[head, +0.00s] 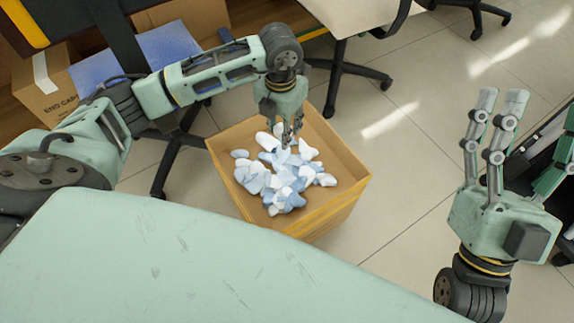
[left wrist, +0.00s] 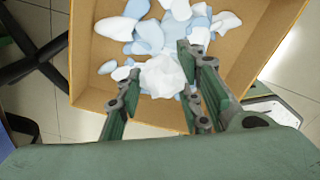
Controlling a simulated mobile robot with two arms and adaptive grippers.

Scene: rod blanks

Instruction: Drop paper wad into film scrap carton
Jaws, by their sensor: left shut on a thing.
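The open cardboard carton (head: 338,205) stands on the floor beyond the green surface, holding a heap of white and pale blue scraps (head: 268,180). My left gripper (head: 291,140) reaches down over the carton's far part. In the left wrist view the left gripper (left wrist: 158,92) is shut on a crumpled white paper wad (left wrist: 163,76), with the scraps behind it. In the head view the wad is hard to tell from the scraps. My right gripper (head: 494,125) is at the right, fingers pointing up, spread open and empty.
A pale green surface (head: 190,260) fills the near foreground. Chair bases (head: 345,75) stand behind the carton. A closed box (head: 45,85) and a blue chair seat (head: 165,50) are at the back left.

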